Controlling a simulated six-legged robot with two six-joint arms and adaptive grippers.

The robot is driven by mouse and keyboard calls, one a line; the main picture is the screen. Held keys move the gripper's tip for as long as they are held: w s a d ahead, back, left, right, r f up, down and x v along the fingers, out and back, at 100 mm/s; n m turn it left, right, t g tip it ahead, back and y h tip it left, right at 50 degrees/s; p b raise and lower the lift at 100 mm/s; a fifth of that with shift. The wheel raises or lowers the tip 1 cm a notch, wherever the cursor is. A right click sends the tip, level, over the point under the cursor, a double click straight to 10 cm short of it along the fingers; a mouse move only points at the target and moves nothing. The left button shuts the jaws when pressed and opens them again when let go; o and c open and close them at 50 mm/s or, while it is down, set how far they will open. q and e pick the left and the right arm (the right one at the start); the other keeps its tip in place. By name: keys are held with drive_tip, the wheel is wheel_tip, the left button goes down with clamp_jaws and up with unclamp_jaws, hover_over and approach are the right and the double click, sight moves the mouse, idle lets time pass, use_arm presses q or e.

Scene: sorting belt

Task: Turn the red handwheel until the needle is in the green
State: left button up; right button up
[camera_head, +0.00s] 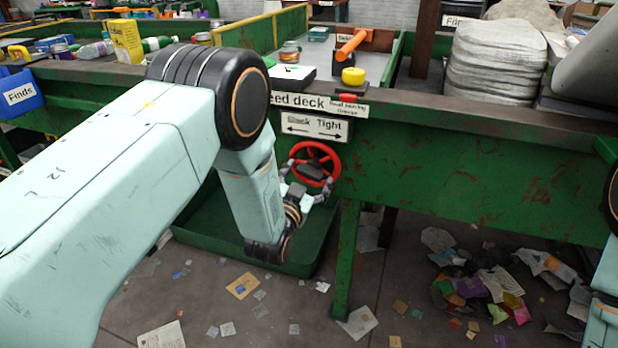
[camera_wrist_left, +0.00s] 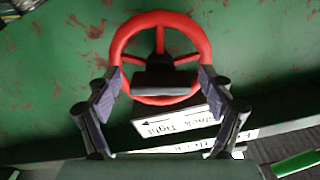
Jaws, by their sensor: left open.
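The red handwheel (camera_head: 331,152) is mounted on the front of the green belt frame, under a sign (camera_head: 314,127) reading "Slack Tight" with arrows. In the left wrist view the red rim (camera_wrist_left: 205,45) and its dark hub (camera_wrist_left: 160,77) show close ahead. My left gripper (camera_head: 308,190) is at the wheel's lower part. In the left wrist view its open fingers (camera_wrist_left: 160,82) stand either side of the lower rim and hub; I cannot tell whether they touch. No needle or green zone can be made out. My right gripper is out of view.
A green tray (camera_head: 215,228) lies below the wheel, beside a green leg (camera_head: 346,260). The deck above holds a yellow knob (camera_head: 353,77), an orange handle (camera_head: 352,45) and a white block (camera_head: 291,74). Scraps (camera_head: 480,285) litter the floor at right.

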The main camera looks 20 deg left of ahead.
use_arm(q)
drive_tip(key=shift+w, duration=0.45)
drive_tip(key=shift+c, duration=0.2)
drive_tip(key=c, duration=1.1)
drive_tip(key=shift+m, duration=0.3)
drive_tip(key=m, duration=0.3)
drive_tip(key=shift+a+p, duration=0.1)
drive_tip(key=shift+p, duration=0.2)
drive_tip(key=shift+m, duration=2)
